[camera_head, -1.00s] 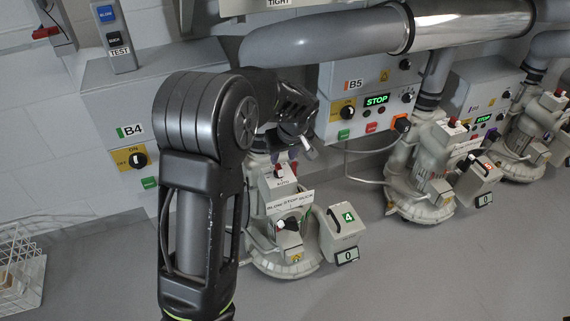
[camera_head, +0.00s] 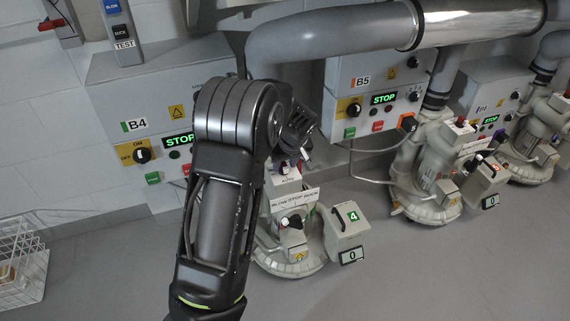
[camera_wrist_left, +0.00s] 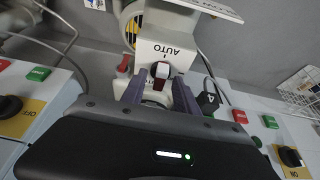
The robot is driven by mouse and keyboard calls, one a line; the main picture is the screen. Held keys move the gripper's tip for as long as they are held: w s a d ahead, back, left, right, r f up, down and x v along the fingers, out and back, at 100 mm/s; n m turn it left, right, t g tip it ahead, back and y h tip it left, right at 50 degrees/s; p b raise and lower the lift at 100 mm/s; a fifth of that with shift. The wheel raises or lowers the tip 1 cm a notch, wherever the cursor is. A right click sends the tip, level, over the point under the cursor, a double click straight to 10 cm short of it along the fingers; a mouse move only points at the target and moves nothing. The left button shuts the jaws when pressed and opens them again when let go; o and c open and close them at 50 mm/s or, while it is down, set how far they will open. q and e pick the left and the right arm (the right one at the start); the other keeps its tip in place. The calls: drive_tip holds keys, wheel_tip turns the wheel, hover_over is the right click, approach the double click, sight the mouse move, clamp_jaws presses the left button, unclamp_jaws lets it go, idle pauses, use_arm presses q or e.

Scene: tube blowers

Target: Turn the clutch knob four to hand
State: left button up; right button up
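The number four blower (camera_head: 290,258) stands on the floor, with a green 4 on the box beside it. In the left wrist view the knob (camera_wrist_left: 161,71) lies between the purple fingertips of my left gripper (camera_wrist_left: 160,78), just below the AUTO label as pictured. The fingers are apart, one on each side of the knob; contact is not clear. In the head view my left gripper (camera_head: 291,163) is over the housing top, partly hidden by my wrist. My right gripper is out of view.
A plate reading BLOW STOP SUCK (camera_head: 295,199) and a lower black knob sit below the housing. Panels B4 (camera_head: 110,105) and B5 (camera_head: 341,75) flank it, both displaying STOP. A large grey pipe (camera_head: 330,36) runs above. Floor in front is clear.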

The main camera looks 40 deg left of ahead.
use_arm(q)
drive_tip(key=shift+c, duration=0.4)
clamp_jaws()
